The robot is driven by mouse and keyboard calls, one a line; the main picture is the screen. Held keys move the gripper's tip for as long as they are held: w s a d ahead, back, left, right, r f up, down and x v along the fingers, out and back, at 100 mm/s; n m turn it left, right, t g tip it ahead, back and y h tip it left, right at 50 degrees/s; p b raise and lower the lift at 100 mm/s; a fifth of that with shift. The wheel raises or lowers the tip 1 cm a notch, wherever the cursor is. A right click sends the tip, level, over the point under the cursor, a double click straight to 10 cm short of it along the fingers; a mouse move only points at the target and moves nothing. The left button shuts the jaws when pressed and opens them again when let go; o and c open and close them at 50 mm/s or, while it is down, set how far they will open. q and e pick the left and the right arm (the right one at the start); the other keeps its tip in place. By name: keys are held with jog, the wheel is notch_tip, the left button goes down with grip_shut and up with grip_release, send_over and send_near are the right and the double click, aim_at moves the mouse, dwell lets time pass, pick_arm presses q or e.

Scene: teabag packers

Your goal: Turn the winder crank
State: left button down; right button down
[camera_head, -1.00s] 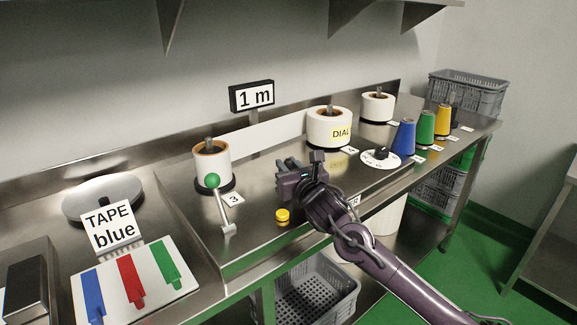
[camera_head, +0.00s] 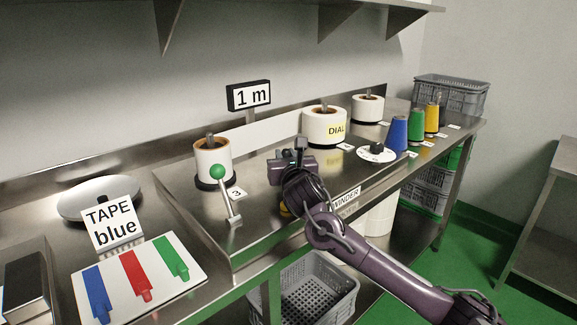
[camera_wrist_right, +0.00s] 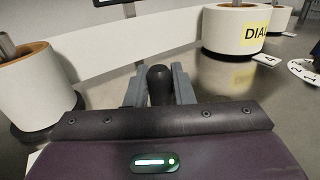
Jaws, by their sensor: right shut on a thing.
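My right gripper (camera_head: 290,155) is over the middle of the steel bench, above the WINDER label (camera_head: 346,197). In the right wrist view its two grey fingers (camera_wrist_right: 158,88) are shut on a dark, round-topped upright knob, which looks like the winder crank's handle (camera_wrist_right: 159,80). The rest of the crank is hidden behind my gripper and wrist. My left gripper is not in view.
A green-knobbed lever (camera_head: 218,172) and a white roll (camera_head: 213,160) stand to the left. A yellow button (camera_head: 284,209) is mostly hidden by my arm. The DIAL roll (camera_head: 324,127), a white dial (camera_head: 376,154) and coloured cones (camera_head: 398,137) stand to the right.

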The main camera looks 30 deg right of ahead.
jog(key=shift+w, duration=0.1)
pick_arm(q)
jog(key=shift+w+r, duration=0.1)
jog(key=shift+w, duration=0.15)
pick_arm(e)
jog(key=c, duration=1.3)
grip_release()
